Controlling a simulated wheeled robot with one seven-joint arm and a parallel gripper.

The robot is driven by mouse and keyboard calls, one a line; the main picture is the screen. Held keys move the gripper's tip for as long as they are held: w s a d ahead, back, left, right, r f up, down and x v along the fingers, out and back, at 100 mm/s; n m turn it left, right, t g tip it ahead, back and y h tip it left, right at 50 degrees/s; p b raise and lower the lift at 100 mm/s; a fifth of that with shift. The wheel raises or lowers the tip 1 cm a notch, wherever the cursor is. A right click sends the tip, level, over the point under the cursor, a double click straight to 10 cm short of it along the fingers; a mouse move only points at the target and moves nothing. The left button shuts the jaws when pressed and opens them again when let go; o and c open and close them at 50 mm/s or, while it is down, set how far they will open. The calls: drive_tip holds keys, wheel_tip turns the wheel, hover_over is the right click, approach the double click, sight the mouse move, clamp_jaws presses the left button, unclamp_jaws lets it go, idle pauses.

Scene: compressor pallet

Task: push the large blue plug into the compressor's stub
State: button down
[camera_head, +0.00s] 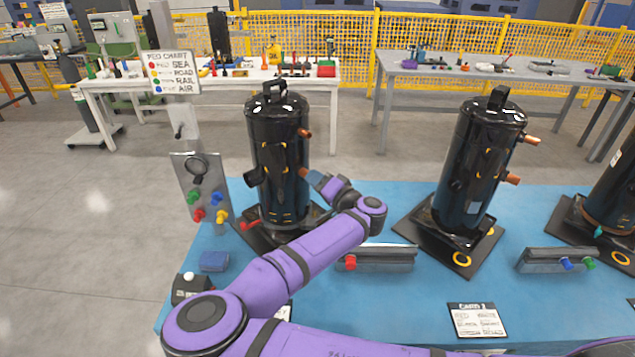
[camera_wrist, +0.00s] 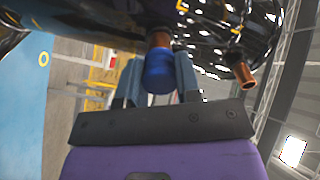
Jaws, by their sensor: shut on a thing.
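The large blue plug (camera_wrist: 159,76) is between the two fingers of my gripper (camera_wrist: 160,80) in the wrist view. Its far end meets the copper stub (camera_wrist: 160,40) of the black compressor, in line with it; I cannot tell how deep it sits. In the head view the compressor (camera_head: 278,150) stands upright on the left of the blue pallet (camera_head: 395,300). My gripper (camera_head: 318,181) is at its lower copper stub (camera_head: 303,172), reaching in from the right. The plug is hardly distinguishable there.
A second copper stub (camera_wrist: 243,75) is free, to the right in the wrist view. Another black compressor (camera_head: 480,165) stands to the right. A grey tray (camera_head: 385,262) holds a red plug. A board with coloured plugs (camera_head: 203,190) stands at left.

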drive_tip(key=c, duration=0.7)
unclamp_jaws()
drive_tip(key=shift+c, duration=0.2)
